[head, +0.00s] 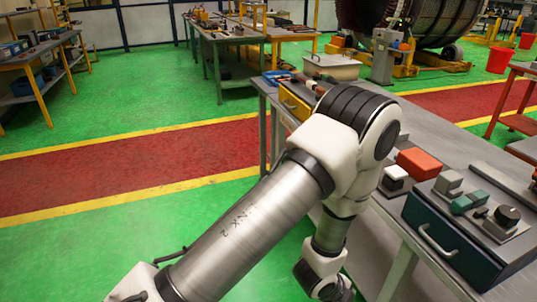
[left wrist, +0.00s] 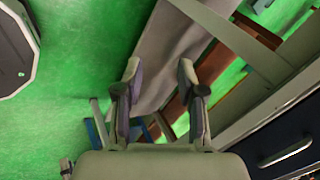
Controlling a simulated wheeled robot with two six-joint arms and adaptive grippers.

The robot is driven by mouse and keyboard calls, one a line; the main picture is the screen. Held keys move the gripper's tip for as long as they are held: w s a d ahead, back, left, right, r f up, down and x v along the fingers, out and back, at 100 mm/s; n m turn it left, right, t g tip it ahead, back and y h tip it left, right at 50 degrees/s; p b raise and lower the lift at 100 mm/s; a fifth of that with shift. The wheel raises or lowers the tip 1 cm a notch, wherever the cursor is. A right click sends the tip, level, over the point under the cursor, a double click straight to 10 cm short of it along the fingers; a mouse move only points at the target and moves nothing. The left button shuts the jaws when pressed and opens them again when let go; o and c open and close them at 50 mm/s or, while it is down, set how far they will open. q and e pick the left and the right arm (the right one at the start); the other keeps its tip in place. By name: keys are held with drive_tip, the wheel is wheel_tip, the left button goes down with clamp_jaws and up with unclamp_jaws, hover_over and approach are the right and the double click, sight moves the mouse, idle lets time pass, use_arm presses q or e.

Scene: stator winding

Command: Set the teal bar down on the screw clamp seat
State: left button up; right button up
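A small teal bar (head: 469,202) lies on top of the dark drawer box at the right in the head view. Beside it are a grey block (head: 448,183) and a dark round knob (head: 507,215) on a grey fitting, which may be the screw clamp; I cannot tell where its seat is. My left arm bends down in front of the bench, and its fingers are hidden in the head view. In the left wrist view my left gripper (left wrist: 159,78) is open, with nothing between its fingers. My right gripper is in no view.
The drawer box (head: 455,247) stands on the grey bench near an orange-red box (head: 418,164) and a small white-topped block (head: 394,178). A pale bin (head: 332,67) stands at the bench's far end. Green floor lies left of the bench.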

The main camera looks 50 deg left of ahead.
use_arm(q)
drive_tip(key=s+a+f+n+g, duration=0.1)
drive_tip(key=s+f+n+g, duration=0.1)
drive_tip(key=s+n, duration=0.3)
drive_tip(key=s+a+f+n+g+y, duration=0.1)
drive_tip(key=s+f+n+g, duration=0.1)
drive_tip(key=s+f+n, duration=0.3)
drive_tip(key=s+a+f+n+g, duration=0.2)
drive_tip(key=s+n, duration=0.5)
drive_tip(key=s, duration=0.5)
drive_tip(key=shift+f+y, duration=0.3)
drive_tip(key=shift+f, duration=0.4)
